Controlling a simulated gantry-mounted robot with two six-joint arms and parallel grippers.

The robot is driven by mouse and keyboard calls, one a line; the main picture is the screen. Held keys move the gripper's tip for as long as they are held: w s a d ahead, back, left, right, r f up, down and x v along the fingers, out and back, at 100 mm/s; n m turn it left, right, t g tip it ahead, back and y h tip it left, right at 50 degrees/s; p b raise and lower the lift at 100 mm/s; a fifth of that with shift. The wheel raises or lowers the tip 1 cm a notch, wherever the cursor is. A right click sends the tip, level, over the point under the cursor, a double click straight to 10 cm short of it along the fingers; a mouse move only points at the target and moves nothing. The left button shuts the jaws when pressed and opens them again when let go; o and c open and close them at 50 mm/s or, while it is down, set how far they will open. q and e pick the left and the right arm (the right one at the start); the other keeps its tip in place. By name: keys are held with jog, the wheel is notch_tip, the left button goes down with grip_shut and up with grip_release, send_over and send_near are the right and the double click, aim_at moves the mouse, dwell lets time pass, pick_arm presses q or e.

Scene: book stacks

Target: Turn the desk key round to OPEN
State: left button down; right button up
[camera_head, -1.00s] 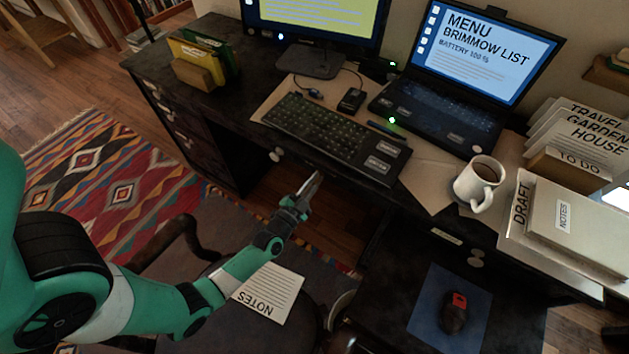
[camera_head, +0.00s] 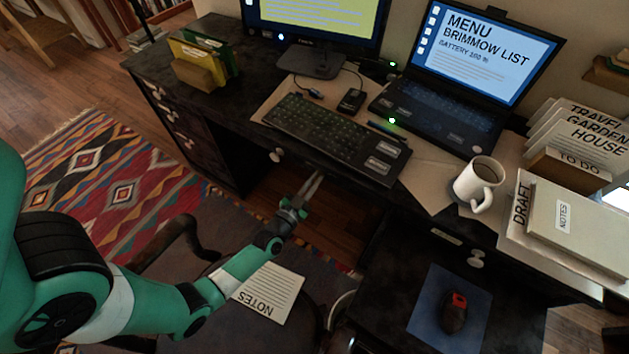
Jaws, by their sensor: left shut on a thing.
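My left gripper (camera_head: 318,176) reaches up from the left to just below the front edge of the desk (camera_head: 235,128). Its two narrow fingers show side by side, pointing at the desk front, and are shut on the desk key. The key itself is too small and too hidden by the fingers to make out, as are its lock and any OPEN mark. My right gripper is not in view.
A round knob (camera_head: 277,155) sits on the desk front, left of my fingertips. A keyboard (camera_head: 328,135) lies above them, and a white mug (camera_head: 478,183) stands to the right. A chair with a NOTES sheet (camera_head: 268,293) is under my left arm.

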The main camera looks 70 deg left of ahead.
pick_arm(q)
jog(key=n, duration=0.5)
jog(key=shift+n+b, duration=0.3)
jog(key=shift+b, duration=0.1)
jog(key=n+b, duration=0.1)
jog(key=n, duration=0.4)
jog(key=shift+s+a, duration=0.1)
jog(key=shift+n, duration=0.3)
jog(key=c, duration=1)
grip_release()
jog(key=shift+o, duration=0.2)
jog(key=shift+s, duration=0.1)
